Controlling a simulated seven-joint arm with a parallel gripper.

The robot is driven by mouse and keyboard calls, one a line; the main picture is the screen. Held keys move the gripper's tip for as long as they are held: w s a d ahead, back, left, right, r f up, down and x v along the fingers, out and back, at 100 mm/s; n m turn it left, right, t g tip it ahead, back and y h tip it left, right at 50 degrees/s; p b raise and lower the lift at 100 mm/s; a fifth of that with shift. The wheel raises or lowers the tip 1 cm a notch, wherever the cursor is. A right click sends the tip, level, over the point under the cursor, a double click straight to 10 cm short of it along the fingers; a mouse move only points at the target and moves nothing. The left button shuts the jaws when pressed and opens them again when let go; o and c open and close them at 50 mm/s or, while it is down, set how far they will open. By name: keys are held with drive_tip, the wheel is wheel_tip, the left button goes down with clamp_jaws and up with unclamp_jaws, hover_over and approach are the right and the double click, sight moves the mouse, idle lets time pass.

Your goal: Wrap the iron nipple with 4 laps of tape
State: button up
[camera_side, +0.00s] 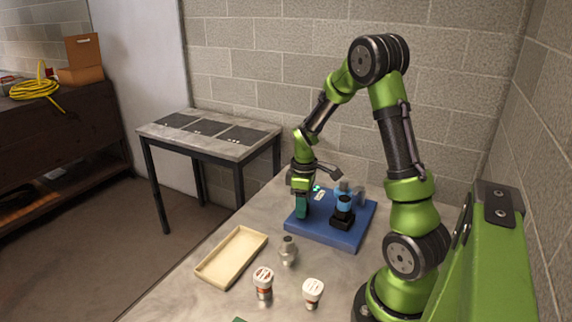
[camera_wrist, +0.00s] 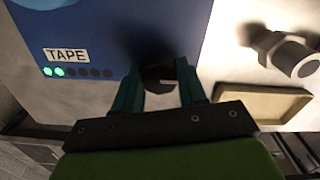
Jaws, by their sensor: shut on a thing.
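My gripper (camera_side: 302,212) points down over the left part of the blue board (camera_side: 329,237). In the wrist view, the teal fingers of my gripper (camera_wrist: 160,92) are shut on a dark, round-ended piece, which looks like the iron nipple (camera_wrist: 160,74). Its lower part is in shadow and its thread and any tape on it cannot be made out. The board carries a white TAPE label (camera_wrist: 67,55) above a row of small lights (camera_wrist: 58,72); the two leftmost are lit green and the others are dark. In the side view the fingers hide the held piece.
A grey metal fitting (camera_side: 288,252) stands on the table in front of the board, beside a shallow wooden tray (camera_side: 203,271). Two white-capped containers (camera_side: 263,283) (camera_side: 312,293) stand nearer. A black holder with a blue top (camera_side: 343,212) stands on the board, right of my gripper.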

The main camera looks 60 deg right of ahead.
drive_tip(key=m, duration=0.4)
drive_tip(key=shift+m, duration=0.3)
drive_tip(key=m, duration=0.4)
drive_tip(key=shift+m, duration=0.3)
drive_tip(key=m, duration=0.4)
drive_tip(key=shift+r, duration=0.1)
drive_tip(key=shift+m, duration=2.1)
drive_tip(key=o, duration=1.1)
drive_tip(key=shift+c, duration=0.2)
